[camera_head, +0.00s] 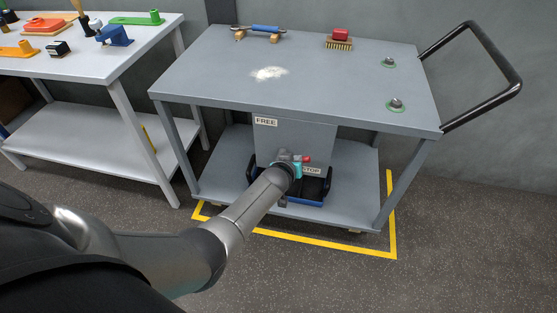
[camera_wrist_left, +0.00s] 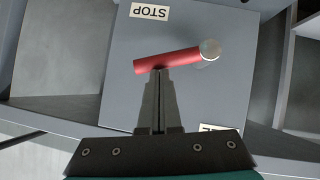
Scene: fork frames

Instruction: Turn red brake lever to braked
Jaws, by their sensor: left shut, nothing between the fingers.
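The red brake lever (camera_wrist_left: 168,61) lies across the panel in the left wrist view, slightly tilted, with a round silver piece at its right end. A bit of red (camera_head: 307,158) shows beside my gripper in the head view. A STOP label (camera_wrist_left: 150,11) is at the top of the wrist view, upside down; it is partly hidden in the head view (camera_head: 313,170). A FREE label (camera_head: 266,121) is higher on the grey panel. My left gripper (camera_wrist_left: 159,73) is shut and empty, its tips at the lever's lower edge; I cannot tell if they touch.
The panel hangs under the grey cart's top (camera_head: 330,75), above its lower shelf (camera_head: 225,175). A blue-black tray (camera_head: 305,200) sits below my gripper. A white workbench (camera_head: 100,65) stands left. Yellow floor tape (camera_head: 340,247) borders the cart.

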